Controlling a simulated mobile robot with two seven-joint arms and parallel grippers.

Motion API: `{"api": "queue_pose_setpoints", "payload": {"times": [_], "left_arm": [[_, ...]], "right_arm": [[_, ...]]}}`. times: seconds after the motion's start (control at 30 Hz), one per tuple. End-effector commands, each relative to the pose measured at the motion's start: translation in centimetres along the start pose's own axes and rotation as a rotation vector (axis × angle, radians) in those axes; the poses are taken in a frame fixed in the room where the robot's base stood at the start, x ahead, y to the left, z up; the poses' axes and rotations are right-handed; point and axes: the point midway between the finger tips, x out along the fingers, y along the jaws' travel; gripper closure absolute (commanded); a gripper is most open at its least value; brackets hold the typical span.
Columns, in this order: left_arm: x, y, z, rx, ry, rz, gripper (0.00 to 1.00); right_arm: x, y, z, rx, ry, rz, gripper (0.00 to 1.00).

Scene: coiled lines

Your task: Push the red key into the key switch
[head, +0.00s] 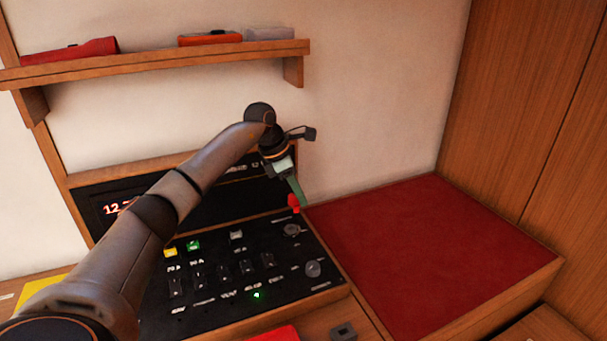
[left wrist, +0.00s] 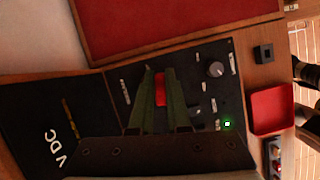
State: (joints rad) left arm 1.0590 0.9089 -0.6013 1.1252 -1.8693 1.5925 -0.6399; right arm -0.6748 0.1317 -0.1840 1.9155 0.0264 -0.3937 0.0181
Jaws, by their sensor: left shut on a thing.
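My left gripper (head: 293,197) is shut on the red key (head: 294,204) and holds it near the panel's upper right corner. In the left wrist view the red key (left wrist: 160,88) sits between the two green fingers. A round grey fitting (head: 291,230), which looks like the key switch, is on the black panel just below the key in the head view. The key appears apart from it. In the left wrist view this fitting seems hidden behind a finger. My right gripper is not in view.
A round knob (head: 313,268) and several switches share the panel (head: 215,297). A raised red surface (head: 420,250) lies to the right. A shelf (head: 150,66) is above.

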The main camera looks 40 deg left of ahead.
Motion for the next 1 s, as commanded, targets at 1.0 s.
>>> {"api": "queue_pose_setpoints", "payload": {"times": [1.0], "left_arm": [[4.6, 2.0, -3.8, -0.166, 0.000, 0.066, 1.00]], "right_arm": [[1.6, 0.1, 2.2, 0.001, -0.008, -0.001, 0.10]]}}
